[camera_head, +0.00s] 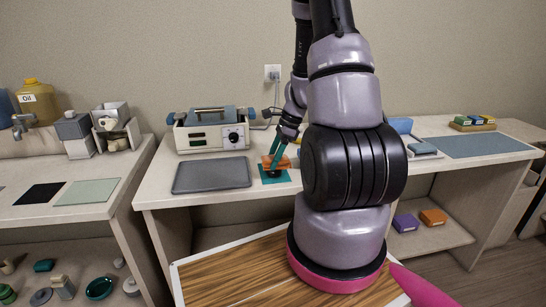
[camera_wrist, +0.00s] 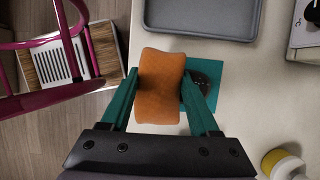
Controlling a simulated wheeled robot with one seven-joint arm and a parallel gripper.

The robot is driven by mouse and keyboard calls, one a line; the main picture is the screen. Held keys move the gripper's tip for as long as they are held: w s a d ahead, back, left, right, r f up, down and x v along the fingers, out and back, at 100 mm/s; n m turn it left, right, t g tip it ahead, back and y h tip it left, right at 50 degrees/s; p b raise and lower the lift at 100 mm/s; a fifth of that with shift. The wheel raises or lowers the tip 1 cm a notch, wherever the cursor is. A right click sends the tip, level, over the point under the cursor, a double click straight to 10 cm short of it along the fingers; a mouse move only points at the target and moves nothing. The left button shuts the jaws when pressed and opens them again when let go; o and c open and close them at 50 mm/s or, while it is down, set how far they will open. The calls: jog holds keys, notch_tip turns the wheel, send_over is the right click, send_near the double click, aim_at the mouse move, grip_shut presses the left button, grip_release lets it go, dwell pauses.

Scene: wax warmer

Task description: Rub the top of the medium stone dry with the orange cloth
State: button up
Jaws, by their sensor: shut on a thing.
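The orange cloth (camera_head: 277,162) is a thick folded pad. It also shows in the wrist view (camera_wrist: 160,87). My gripper (camera_wrist: 160,80) is shut on it, with one teal finger on each side; in the head view the gripper (camera_head: 280,146) points down at the bench. A dark stone (camera_wrist: 205,83) lies on a teal mat (camera_wrist: 213,108), just right of the cloth in the wrist view and partly hidden by my right finger. In the head view the stone (camera_head: 272,173) is low in front of the cloth. I cannot tell whether cloth and stone touch.
A grey tray (camera_head: 212,175) lies just left of the mat. A white warmer (camera_head: 210,135) stands behind it. A yellow-and-white object (camera_wrist: 284,165) is at the lower right in the wrist view. A blue-grey mat (camera_head: 487,145) lies on the right bench.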

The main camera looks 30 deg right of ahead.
jog(key=shift+f, duration=0.9)
dwell(1.4)
jog(key=shift+w, duration=0.1)
jog(key=shift+w+d, duration=0.25)
jog(key=shift+w, duration=0.4)
jog(key=shift+w+d, duration=0.2)
jog(key=shift+w, duration=0.5)
jog(key=shift+w+d, duration=0.25)
jog(key=shift+w, duration=0.4)
jog(key=shift+w+d, duration=0.2)
jog(key=shift+w, duration=0.5)
jog(key=shift+w+d, duration=0.25)
jog(key=shift+w, duration=0.45)
jog(key=shift+w+d, duration=0.2)
jog(key=shift+w, duration=0.5)
jog(key=shift+s, duration=0.15)
jog(key=shift+s+a, duration=0.25)
jog(key=shift+s, duration=0.4)
jog(key=shift+s+a, duration=0.2)
jog(key=shift+s, duration=0.5)
jog(key=shift+s+a, duration=0.25)
jog(key=shift+s, duration=0.4)
jog(key=shift+s+a, duration=0.2)
jog(key=shift+s, duration=0.5)
jog(key=shift+s+a, duration=0.25)
jog(key=shift+s, duration=0.45)
jog(key=shift+s+a, duration=0.2)
jog(key=shift+s, duration=0.5)
